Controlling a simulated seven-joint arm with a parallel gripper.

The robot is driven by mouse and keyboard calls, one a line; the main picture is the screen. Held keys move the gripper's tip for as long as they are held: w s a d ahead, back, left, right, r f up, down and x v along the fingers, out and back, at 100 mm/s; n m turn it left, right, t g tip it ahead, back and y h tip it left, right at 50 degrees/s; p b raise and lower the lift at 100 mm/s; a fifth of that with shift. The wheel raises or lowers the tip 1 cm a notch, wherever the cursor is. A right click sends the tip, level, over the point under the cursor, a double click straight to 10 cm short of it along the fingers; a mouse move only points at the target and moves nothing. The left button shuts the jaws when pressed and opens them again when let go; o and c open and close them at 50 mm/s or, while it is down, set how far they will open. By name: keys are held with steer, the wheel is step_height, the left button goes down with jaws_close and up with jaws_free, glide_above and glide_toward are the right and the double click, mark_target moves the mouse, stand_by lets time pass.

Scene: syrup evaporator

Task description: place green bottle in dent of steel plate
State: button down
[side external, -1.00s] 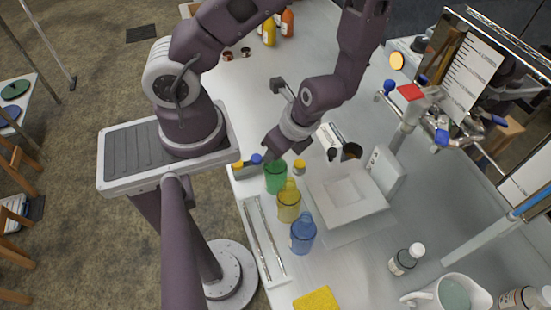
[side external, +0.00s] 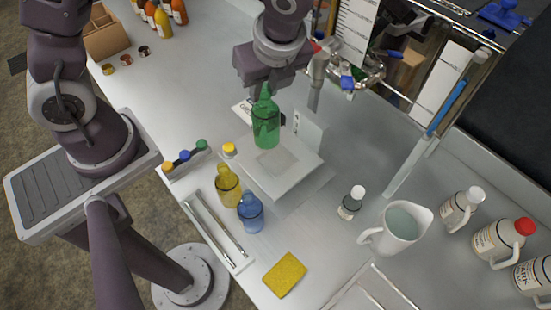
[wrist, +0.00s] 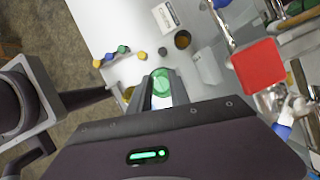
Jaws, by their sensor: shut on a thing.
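The green bottle (side external: 266,128) hangs upright from my gripper (side external: 265,90), which is shut on its neck. The steel plate (side external: 303,180) is a pale square slab with a shallow square dent (side external: 275,162) in its middle. In the side view the bottle appears over the far left part of the plate and its base overlaps the dent's far edge; the exact gap below it is hard to tell. In the wrist view the bottle (wrist: 161,78) shows between my two fingers (wrist: 163,88), and the plate is mostly hidden.
A yellow bottle (side external: 228,190) and a blue bottle (side external: 250,216) stand left of the plate, beside a tray with metal rods (side external: 215,230). A small white-capped bottle (side external: 351,203), a white jug (side external: 398,228) and a yellow sponge (side external: 285,275) are nearer. A clamp stand (side external: 318,70) rises behind.

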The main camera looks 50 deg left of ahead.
mark_target(278, 120)
steer(key=shift+w+d+r+m, duration=0.6)
steer(key=shift+d, duration=0.15)
steer(key=shift+w+d+f+t, duration=0.15)
steer(key=shift+d+f+t, duration=0.1)
steer(key=shift+t, duration=0.05)
steer(key=shift+m, duration=0.3)
step_height(278, 120, down, 9)
steer(key=shift+f, duration=0.1)
steer(key=c, duration=1.2)
jaws_free()
